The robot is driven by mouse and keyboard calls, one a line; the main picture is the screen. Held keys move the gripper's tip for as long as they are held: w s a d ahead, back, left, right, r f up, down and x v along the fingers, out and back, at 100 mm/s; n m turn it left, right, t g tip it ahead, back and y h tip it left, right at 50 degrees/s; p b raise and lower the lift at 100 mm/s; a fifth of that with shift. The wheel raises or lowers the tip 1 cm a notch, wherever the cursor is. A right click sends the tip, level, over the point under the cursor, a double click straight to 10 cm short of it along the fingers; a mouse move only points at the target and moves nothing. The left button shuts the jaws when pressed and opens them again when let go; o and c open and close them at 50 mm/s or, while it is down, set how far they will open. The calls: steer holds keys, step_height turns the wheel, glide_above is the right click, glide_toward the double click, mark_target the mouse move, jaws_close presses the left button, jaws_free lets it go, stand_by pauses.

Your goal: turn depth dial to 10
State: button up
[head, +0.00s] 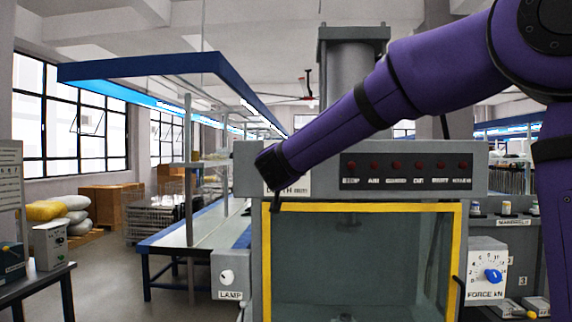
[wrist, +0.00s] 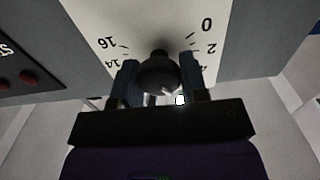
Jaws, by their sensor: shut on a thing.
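The depth dial's white plate (head: 299,184) is on the upper left front of the grey press, mostly covered by my purple arm in the head view. In the wrist view the plate (wrist: 145,22) shows upside-down numbers 16, 14, 0, 2 and part of a 4. The dark round knob (wrist: 159,72) sits between the two fingers of my gripper (wrist: 159,76), which is shut on it. A small bright white spot shows by the right finger; I cannot tell if it is the pointer. The lower scale, including 10, is hidden.
A row of red buttons (head: 406,165) lies right of the dial. A yellow-framed guard window (head: 365,207) is below. A lamp knob (head: 227,277) is at lower left and a blue force dial knob (head: 493,276) at lower right. Open floor (head: 100,285) lies left.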

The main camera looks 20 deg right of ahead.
steer(key=shift+m, duration=0.3)
steer(key=m, duration=0.5)
steer(key=shift+d, duration=0.1)
steer(key=m, duration=0.6)
steer(key=shift+f, duration=0.15)
stand_by(0.4)
steer(key=o, duration=0.9)
steer(key=shift+s, duration=0.1)
steer(key=v, duration=1)
steer(key=shift+s, duration=0.35)
